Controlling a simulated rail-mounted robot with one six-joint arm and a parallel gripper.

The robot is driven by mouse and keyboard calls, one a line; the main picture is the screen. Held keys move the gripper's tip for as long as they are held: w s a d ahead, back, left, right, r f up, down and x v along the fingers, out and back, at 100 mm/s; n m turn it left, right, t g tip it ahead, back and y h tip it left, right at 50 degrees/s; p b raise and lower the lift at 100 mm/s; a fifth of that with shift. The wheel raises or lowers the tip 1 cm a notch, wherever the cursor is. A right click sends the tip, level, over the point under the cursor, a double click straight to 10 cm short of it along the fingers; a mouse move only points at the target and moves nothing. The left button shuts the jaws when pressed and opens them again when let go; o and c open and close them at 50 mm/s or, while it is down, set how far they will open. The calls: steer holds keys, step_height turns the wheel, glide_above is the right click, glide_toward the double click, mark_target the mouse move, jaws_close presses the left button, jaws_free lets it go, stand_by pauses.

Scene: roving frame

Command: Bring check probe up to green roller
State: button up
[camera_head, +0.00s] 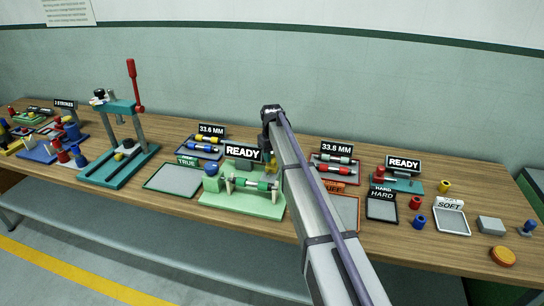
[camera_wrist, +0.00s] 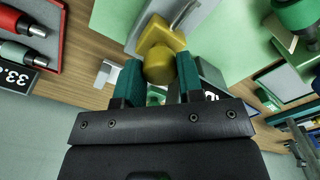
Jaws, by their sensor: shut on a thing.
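The green-banded roller (camera_head: 254,184) lies across the light green fixture (camera_head: 212,199), under a READY sign (camera_head: 242,152). My gripper (camera_wrist: 158,82) has its two teal fingers closed on the round knob of a yellow piece (camera_wrist: 160,40), which looks like the check probe. In the head view, the yellow piece (camera_head: 272,163) shows at the fixture's back right, just above and behind the roller's right end. My forearm hides part of that side. Whether the probe touches the roller cannot be told.
A TRUE tray (camera_head: 172,180) stands left of the fixture. An orange-labelled tray (camera_head: 345,211) lies right, partly behind my arm. Roller racks marked 33.6 MM (camera_head: 212,129) and 33.8 MM (camera_head: 336,147) stand behind. A teal press (camera_head: 122,107) is further left.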

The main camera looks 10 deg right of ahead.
jaws_close()
steer(key=shift+s+a, duration=0.35)
steer(key=shift+s, duration=0.35)
steer(key=shift+s+a, duration=0.3)
steer(key=shift+s, duration=0.35)
steer(key=shift+s+a, duration=0.35)
steer(key=shift+s, duration=0.35)
steer(key=shift+o, duration=2.1)
jaws_free()
steer(key=shift+o, duration=0.7)
step_height(320, 180, up, 11)
steer(key=p, duration=1)
steer(key=shift+p, duration=0.4)
steer(key=shift+f, duration=0.15)
